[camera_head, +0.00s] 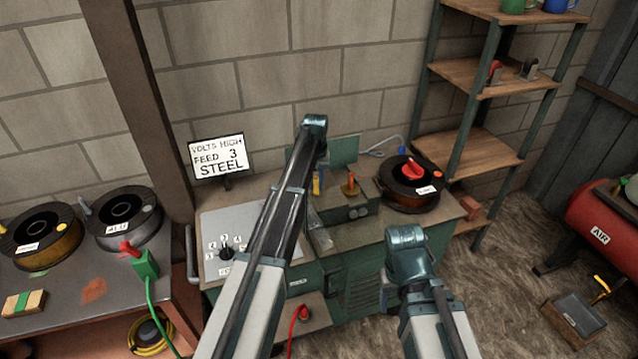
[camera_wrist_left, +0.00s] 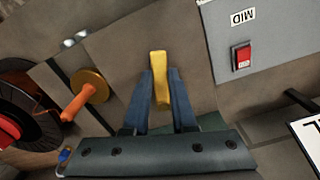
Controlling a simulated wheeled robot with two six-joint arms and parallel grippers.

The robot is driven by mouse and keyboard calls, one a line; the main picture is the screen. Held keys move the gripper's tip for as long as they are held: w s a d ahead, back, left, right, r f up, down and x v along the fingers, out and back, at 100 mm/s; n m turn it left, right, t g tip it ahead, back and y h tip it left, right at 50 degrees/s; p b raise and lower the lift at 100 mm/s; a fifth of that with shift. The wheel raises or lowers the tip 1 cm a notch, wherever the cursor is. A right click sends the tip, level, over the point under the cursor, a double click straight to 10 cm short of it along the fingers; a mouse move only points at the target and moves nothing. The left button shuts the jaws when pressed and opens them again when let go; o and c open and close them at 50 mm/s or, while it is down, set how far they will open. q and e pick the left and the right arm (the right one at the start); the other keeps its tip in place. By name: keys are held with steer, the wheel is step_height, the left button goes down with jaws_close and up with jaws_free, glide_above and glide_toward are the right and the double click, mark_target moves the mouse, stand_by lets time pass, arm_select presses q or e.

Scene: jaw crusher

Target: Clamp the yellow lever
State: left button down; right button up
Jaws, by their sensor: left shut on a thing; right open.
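The yellow lever (camera_wrist_left: 158,64) stands between the two dark blue fingers of my left gripper (camera_wrist_left: 160,76) in the left wrist view. The gripper is shut on it, with the lever's top end past the fingertips. In the head view the lever (camera_head: 317,184) shows as a small yellow strip beside my left arm, on the green and grey machine (camera_head: 345,212). My left wrist (camera_head: 314,124) hides part of that area. My right gripper (camera_head: 405,240) is open over the machine's front right, away from the lever; its fingers are hard to make out.
An orange-handled lever (camera_wrist_left: 82,100) stands close to the yellow one. A red switch (camera_wrist_left: 243,57) is on a grey panel marked MID. A wire spool (camera_head: 410,188) sits right of the levers. A sign (camera_head: 217,157) reads VOLTS HIGH, FEED 3, STEEL. Shelves (camera_head: 480,150) stand at right.

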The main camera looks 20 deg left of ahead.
arm_select(q)
steer(key=a+m, duration=0.1)
steer(key=m, duration=0.2)
steer(key=shift+s+a+m, duration=0.15)
steer(key=shift+a+m, duration=0.15)
steer(key=shift+a, duration=0.05)
steer(key=m, duration=0.1)
steer(key=a+m, duration=0.1)
steer(key=m, duration=0.1)
steer(key=shift+w+a+m, duration=0.2)
steer(key=shift+a+m, duration=0.1)
steer(key=m, duration=0.1)
steer(key=a+m, duration=0.1)
steer(key=m, duration=0.1)
steer(key=shift+w+a+m, duration=0.15)
steer(key=shift+w+m, duration=0.15)
steer(key=shift+w, duration=0.05)
steer(key=shift+w+a+m, duration=0.3)
steer(key=shift+m, duration=0.65)
steer(key=shift+w+a+m, duration=0.25)
steer(key=shift+w+m, duration=0.05)
steer(key=shift+m, duration=0.65)
steer(key=c, duration=0.7)
jaws_free()
steer(key=shift+r, duration=0.1)
